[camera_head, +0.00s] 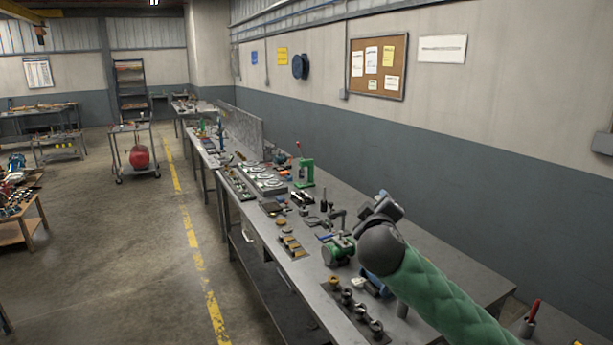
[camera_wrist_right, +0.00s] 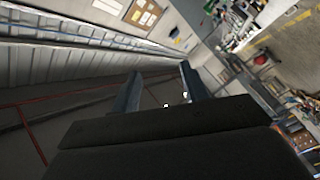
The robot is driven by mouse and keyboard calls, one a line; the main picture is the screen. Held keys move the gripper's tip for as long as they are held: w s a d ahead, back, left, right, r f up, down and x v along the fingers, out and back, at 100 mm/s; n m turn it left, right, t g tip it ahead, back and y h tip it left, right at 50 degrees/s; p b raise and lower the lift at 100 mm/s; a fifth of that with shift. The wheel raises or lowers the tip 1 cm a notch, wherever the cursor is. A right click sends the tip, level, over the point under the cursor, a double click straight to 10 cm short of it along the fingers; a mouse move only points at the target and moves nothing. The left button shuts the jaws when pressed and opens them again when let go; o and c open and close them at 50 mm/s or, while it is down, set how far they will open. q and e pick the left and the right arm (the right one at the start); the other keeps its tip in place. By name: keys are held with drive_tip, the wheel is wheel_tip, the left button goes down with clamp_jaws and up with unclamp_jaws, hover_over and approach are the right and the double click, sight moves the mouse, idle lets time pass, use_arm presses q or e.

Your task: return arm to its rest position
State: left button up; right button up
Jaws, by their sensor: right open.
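My right arm, in a green quilted sleeve, comes in from the lower right of the head view. Its gripper (camera_head: 378,208) is raised in front of the long workbench (camera_head: 450,243), small and partly hidden behind the dark round wrist joint. In the right wrist view, the two fingers of the right gripper (camera_wrist_right: 158,88) stand apart with nothing between them. That view is tilted and shows the wall, ceiling and part of the bench area beyond the fingers. My left gripper is in neither view.
A corkboard (camera_head: 377,67) hangs on the wall. The concrete floor left of the bench is mostly open, with a red tank (camera_head: 139,157) on a cart.

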use_arm(q)
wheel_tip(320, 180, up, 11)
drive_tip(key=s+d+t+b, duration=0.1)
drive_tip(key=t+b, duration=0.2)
drive_tip(key=b, duration=0.5)
use_arm(e)
drive_tip(key=s+f+m+g+y, duration=0.1)
drive_tip(key=s+f+g, duration=0.35)
drive_tip(key=f, duration=0.95)
drive_tip(key=s+f+m+g+y, duration=0.1)
drive_tip(key=s+f+m+g, duration=0.1)
drive_tip(key=s+f, duration=0.85)
drive_tip(key=s+f+m+g+y, duration=0.1)
drive_tip(key=s+f+g, duration=0.25)
drive_tip(key=f, duration=1.35)
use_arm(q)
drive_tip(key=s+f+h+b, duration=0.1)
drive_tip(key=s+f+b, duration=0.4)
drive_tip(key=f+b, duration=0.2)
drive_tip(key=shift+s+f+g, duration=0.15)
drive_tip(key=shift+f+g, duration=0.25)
use_arm(e)
drive_tip(key=s+f+m+g+y, duration=0.1)
drive_tip(key=s+f+g, duration=0.5)
drive_tip(key=s+f, duration=2.1)
drive_tip(key=shift+s+a+f+m, duration=0.25)
drive_tip(key=shift+s+f+m, duration=0.05)
drive_tip(key=shift+s+m, duration=0.5)
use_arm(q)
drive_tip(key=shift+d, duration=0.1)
